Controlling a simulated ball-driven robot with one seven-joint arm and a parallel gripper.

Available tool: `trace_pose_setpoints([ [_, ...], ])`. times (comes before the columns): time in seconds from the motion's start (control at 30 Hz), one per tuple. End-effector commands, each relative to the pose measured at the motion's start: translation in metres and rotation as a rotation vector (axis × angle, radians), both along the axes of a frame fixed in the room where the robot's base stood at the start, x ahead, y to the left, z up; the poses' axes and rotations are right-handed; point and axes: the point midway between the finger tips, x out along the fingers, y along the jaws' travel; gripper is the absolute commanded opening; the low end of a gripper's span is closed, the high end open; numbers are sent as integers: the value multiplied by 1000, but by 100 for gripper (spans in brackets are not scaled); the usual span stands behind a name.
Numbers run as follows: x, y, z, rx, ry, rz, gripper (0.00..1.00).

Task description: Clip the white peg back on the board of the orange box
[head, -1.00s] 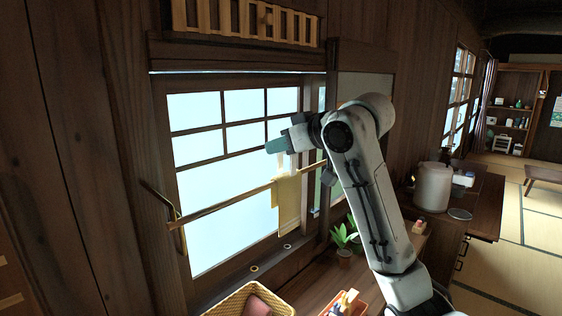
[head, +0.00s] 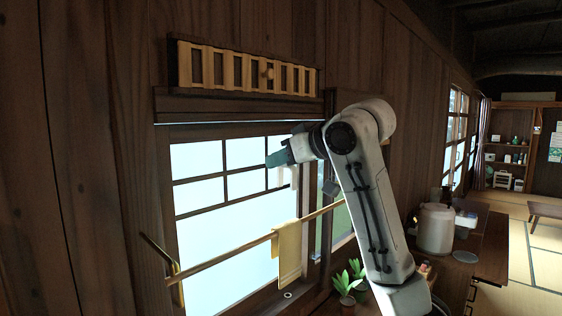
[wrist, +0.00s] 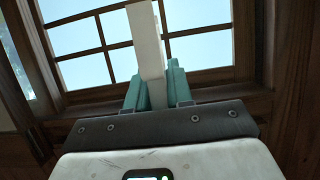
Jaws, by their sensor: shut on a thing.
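My gripper (head: 274,159) has teal fingers and is raised in front of the window, above the rod. In the wrist view my gripper (wrist: 158,82) is shut on a long white piece, which I take for the white peg (wrist: 148,40). The peg sticks out well past the fingertips, close to upright in that view. In the head view only a pale bit of it shows below the fingers, against the bright panes. The orange box and its board are in neither current view.
A wooden rod (head: 225,257) with a yellow cloth (head: 288,250) crosses the window below my gripper. A slatted wooden vent (head: 245,72) is above the window. Potted plants (head: 344,282) stand below my arm. A white canister (head: 435,228) stands on the counter at right.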

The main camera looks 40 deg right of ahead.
Motion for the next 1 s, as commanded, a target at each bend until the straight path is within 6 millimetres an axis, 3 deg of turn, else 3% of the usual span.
trace_pose_setpoints([
  [0.5, 0, 0, 24, 0, 0, 0, 0],
  [0.87, 0, 0, 23, 1, 0, 0, 0],
  [1.0, 3, -1, 13, 4, 2, 0, 0],
])
